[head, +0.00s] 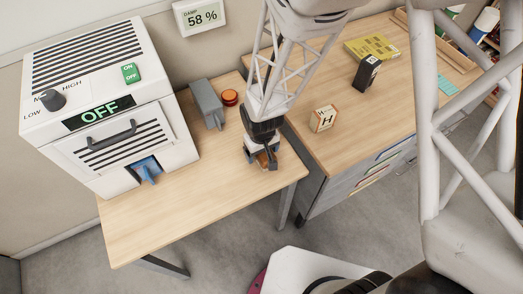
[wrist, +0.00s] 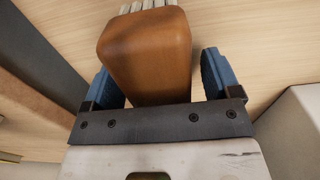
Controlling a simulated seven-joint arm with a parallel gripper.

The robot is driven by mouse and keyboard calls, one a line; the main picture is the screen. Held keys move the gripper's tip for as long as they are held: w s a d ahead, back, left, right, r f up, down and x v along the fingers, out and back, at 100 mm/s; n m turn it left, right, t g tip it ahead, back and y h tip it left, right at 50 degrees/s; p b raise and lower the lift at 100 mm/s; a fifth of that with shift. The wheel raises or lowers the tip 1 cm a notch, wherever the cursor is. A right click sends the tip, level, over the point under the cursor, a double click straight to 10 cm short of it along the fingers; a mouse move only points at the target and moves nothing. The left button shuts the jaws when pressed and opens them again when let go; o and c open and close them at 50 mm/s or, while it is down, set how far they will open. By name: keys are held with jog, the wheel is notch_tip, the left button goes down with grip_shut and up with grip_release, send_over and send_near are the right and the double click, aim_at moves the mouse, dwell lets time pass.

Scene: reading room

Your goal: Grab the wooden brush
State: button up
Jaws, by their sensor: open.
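The wooden brush (wrist: 145,50) is a smooth brown block with pale bristles at its far end, in the upper middle of the wrist view. My gripper (wrist: 160,82) has its two blue fingers apart, one on each side of the brush, with a visible gap at least on the right. In the head view my gripper (head: 262,153) points down at the right part of the light wooden table (head: 215,200). Only a small brown bit of the brush (head: 262,160) shows there; the gripper hides the rest.
A white machine (head: 95,100) marked OFF stands on the left of the table. A grey box (head: 207,104) and a red-orange round thing (head: 230,97) stand behind my gripper. A lettered block (head: 323,118) and a black box (head: 366,72) stand on the right desk. The table's front is clear.

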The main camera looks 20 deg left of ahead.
jog(key=c, duration=1.1)
jog(key=shift+r, duration=0.25)
jog(key=shift+r, duration=0.8)
jog(key=shift+s+d+r, duration=0.1)
jog(key=shift+r, duration=0.75)
jog(key=s+d, duration=0.3)
jog(key=s, duration=0.1)
jog(key=s+d+r, duration=0.1)
jog(key=s+d, duration=0.2)
jog(key=s, duration=0.1)
jog(key=s+d, duration=0.3)
jog(key=s, duration=0.1)
jog(key=shift+s+d+r, duration=0.15)
jog(key=shift+s+d, duration=0.05)
jog(key=shift+d, duration=0.2)
